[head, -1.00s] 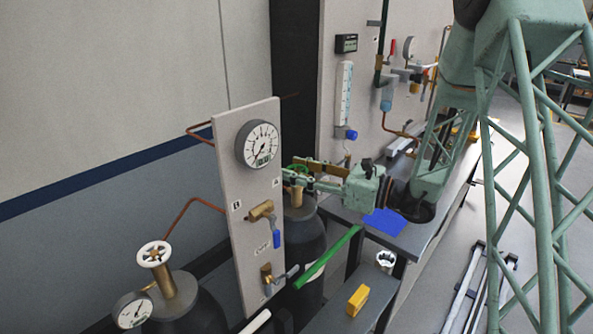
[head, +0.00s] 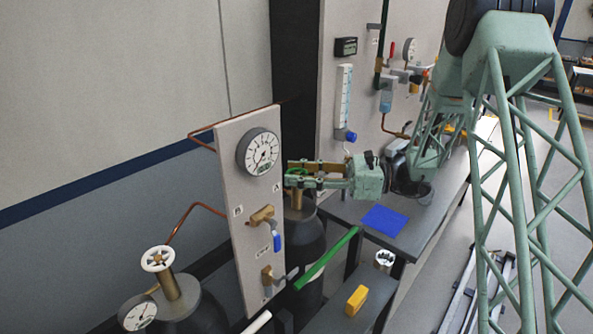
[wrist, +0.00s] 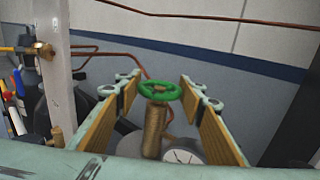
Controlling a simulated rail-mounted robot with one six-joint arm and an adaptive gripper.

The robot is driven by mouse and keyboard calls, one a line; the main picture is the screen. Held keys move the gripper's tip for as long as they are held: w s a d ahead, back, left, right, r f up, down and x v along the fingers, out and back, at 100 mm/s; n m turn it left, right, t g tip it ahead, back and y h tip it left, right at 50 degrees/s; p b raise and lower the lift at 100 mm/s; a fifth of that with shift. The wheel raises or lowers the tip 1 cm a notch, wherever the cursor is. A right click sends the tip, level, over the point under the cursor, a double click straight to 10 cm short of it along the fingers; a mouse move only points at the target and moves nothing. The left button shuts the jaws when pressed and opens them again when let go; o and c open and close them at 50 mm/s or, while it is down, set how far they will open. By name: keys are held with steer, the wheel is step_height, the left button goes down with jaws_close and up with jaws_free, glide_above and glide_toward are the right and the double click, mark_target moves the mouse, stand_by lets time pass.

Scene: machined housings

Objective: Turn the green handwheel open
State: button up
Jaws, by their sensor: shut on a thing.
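The green handwheel (wrist: 160,91) sits on top of a brass valve stem (wrist: 153,130) in the wrist view, between my two fingers. In the head view the handwheel (head: 296,171) is mostly hidden by my fingers, above a dark cylinder (head: 305,235) behind the panel. My gripper (head: 291,173) reaches in from the right, roughly level, with one finger on each side of the wheel. It is shut on the wheel's rim; the exact contact is hard to see. In the wrist view my fingertips (wrist: 166,88) flank the wheel.
A pale panel (head: 238,215) with a round gauge (head: 258,152) and brass valves stands just left of my gripper. A second cylinder with a white handwheel (head: 157,259) is at front left. A blue mat (head: 385,220) and a yellow block (head: 356,301) lie to the right.

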steer(key=n+g+p, duration=0.2)
steer(key=n+g, duration=0.2)
steer(key=g, duration=0.2)
steer(key=shift+h+p, duration=0.4)
steer(key=shift+n+g+h+p, duration=0.55)
steer(key=shift+n+g, duration=0.4)
steer(key=shift+g, duration=0.45)
steer(key=shift+n+g+h+p, duration=0.4)
steer(key=shift+n+g+h, duration=0.4)
steer(key=shift+g, duration=0.6)
steer(key=shift+n+g+h, duration=0.25)
steer(key=shift+n+g, duration=0.25)
steer(key=shift+n, duration=0.05)
steer(key=o, duration=0.9)
steer(key=shift+m+t+y+b, duration=0.3)
steer(key=shift+m+t+y, duration=0.35)
steer(key=shift+t, duration=0.25)
steer(key=shift+m+t+y+b, duration=0.75)
steer(key=shift+m+t, duration=0.5)
steer(key=shift+t, duration=0.45)
steer(key=shift+m+t+y, duration=0.3)
steer(key=shift+m+t, duration=0.2)
steer(key=shift+t, duration=0.3)
